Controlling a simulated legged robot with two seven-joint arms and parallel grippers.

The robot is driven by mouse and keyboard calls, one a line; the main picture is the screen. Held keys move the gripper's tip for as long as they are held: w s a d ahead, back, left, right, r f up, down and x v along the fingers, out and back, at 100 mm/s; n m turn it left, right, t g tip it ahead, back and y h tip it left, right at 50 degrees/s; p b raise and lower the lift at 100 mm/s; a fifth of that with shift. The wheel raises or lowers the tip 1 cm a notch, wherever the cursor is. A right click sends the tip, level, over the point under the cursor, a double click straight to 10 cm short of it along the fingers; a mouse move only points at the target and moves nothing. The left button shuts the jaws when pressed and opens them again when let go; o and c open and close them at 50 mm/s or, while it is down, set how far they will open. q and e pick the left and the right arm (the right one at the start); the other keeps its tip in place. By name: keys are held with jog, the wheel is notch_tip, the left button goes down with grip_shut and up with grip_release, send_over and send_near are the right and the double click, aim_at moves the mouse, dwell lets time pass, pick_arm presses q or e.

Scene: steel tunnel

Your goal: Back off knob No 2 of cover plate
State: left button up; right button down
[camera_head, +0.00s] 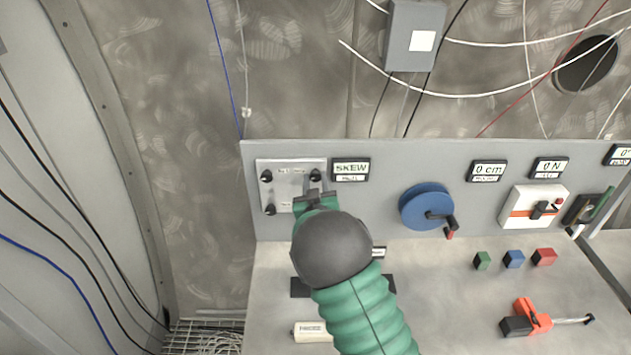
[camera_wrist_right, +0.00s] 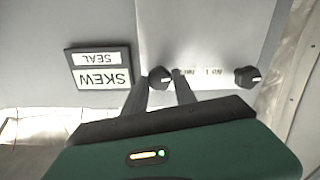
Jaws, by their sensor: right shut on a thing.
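The cover plate (camera_head: 291,184) is a pale metal plate at the left end of the upright panel, with black knobs at its corners. Its upper-left knob (camera_head: 266,176) and lower-left knob (camera_head: 270,210) are clear of my arm. My right gripper (camera_head: 315,190) reaches the plate's right side and is shut on the upper-right knob (camera_head: 315,175). In the right wrist view that knob (camera_wrist_right: 160,77) shows between the finger ends, and the upper-left knob (camera_wrist_right: 247,76) stands apart. The plate's lower-right corner is hidden behind my gripper. My left gripper is out of view.
A SKEW SEAL display (camera_head: 351,169) sits just right of the plate. A blue wheel (camera_head: 426,206) with a crank and a white switch box (camera_head: 534,208) are further right. Coloured blocks (camera_head: 514,259) and an orange tool (camera_head: 533,317) lie on the bench.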

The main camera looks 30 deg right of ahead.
jog(key=shift+n, duration=0.3)
jog(key=shift+a+f+n+b, duration=0.1)
jog(key=shift+n+b, duration=0.45)
jog(key=shift+n, duration=0.35)
jog(key=n, duration=0.3)
jog(key=shift+n+b, duration=0.3)
jog(key=n, duration=0.5)
jog(key=shift+a+f, duration=0.15)
jog(key=n, duration=0.2)
jog(key=shift+f+n, duration=0.1)
jog(key=shift+n, duration=0.6)
jog(key=shift+f, duration=0.15)
jog(key=c, duration=1)
grip_release()
jog(key=shift+a+r, duration=0.15)
jog(key=shift+r, duration=0.1)
